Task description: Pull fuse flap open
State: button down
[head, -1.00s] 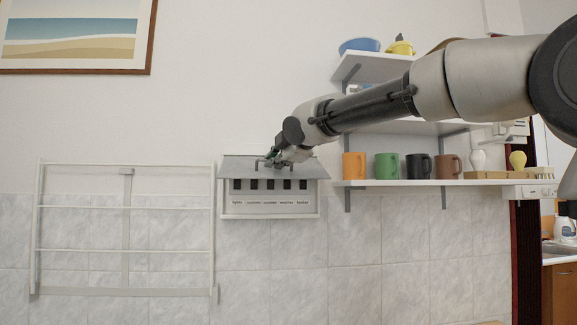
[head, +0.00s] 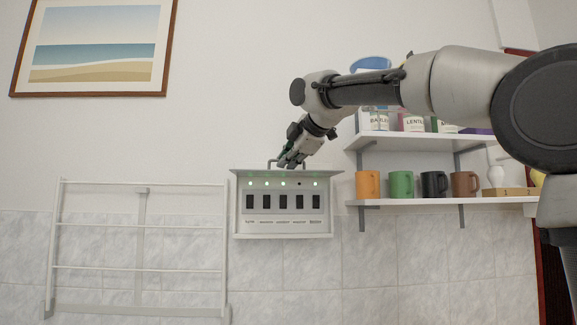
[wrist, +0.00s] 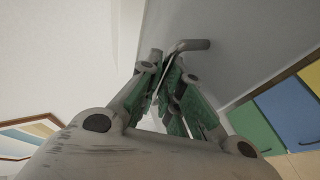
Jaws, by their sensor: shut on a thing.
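The fuse box (head: 284,222) hangs on the wall, with a row of black switches and a row of small lights above them, most lit green and one dark. Its grey flap (head: 250,173) is raised and seen nearly edge-on along the top of the box. A bent handle (head: 271,163) stands up from the flap; it also shows in the wrist view (wrist: 190,45). My gripper (head: 287,163) is above the flap and is shut on the handle. In the wrist view my gripper (wrist: 170,88) has its green-padded fingers close around the bar, partly hiding it.
A white wall rack (head: 140,250) is left of the box. Shelves to the right hold several mugs (head: 402,185) and jars, close to the box's right side. A framed picture (head: 95,45) hangs at upper left. The wall below the box is clear.

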jog(key=shift+r, duration=0.2)
dwell(0.3)
jog(key=c, duration=1.6)
grip_release()
jog(key=shift+s, duration=0.1)
jog(key=v, duration=1.1)
jog(key=shift+s+d, duration=0.25)
jog(key=shift+s, duration=0.05)
jog(key=shift+r, duration=0.15)
